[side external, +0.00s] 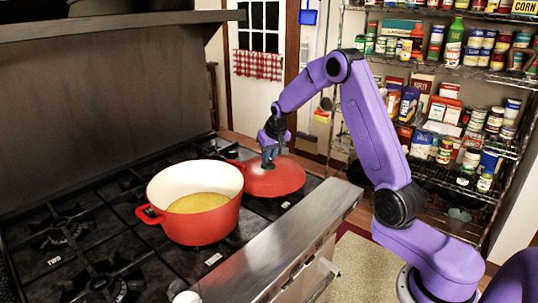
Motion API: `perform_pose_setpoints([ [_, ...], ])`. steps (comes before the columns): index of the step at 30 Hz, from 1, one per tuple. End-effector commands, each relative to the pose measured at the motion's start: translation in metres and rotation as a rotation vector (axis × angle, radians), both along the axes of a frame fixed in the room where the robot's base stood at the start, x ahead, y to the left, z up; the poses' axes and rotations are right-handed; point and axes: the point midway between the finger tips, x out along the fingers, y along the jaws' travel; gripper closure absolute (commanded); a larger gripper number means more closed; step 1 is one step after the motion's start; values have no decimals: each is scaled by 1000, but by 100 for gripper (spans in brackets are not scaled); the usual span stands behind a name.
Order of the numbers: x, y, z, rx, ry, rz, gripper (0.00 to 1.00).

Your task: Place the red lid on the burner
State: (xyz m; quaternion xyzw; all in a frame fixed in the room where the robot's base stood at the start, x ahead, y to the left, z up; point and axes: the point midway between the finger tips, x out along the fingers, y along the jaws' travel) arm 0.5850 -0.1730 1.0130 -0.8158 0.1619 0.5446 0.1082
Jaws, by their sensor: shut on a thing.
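The red lid (283,182) is round and lies roughly level at the right part of the black stovetop, just right of the red pot. My gripper (269,160) points down over the lid's middle and is shut on the lid's knob, which the fingers hide. I cannot tell whether the lid rests on the burner under it or hangs slightly above. The burner (286,205) shows only in part at the lid's near edge.
An open red pot (191,219) with yellow contents stands on the stove close to the lid's left. Other bare burners (62,228) lie to the left. A steel front ledge (285,243) borders the stove. Stocked shelves (450,110) stand behind my arm.

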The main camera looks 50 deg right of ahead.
Motion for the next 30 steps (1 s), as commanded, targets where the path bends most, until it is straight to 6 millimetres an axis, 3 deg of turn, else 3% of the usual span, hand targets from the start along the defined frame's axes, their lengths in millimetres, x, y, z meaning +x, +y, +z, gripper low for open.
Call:
perform_pose_setpoints([
  [11,1,0,-5,-1,-3,0,100],
  [12,1,0,-5,-2,-4,0,73],
  [14,1,0,-5,-1,-3,0,56],
  [23,-1,0,-6,1,3,0,56],
  [30,-7,3,16,0,-3,-1,56],
])
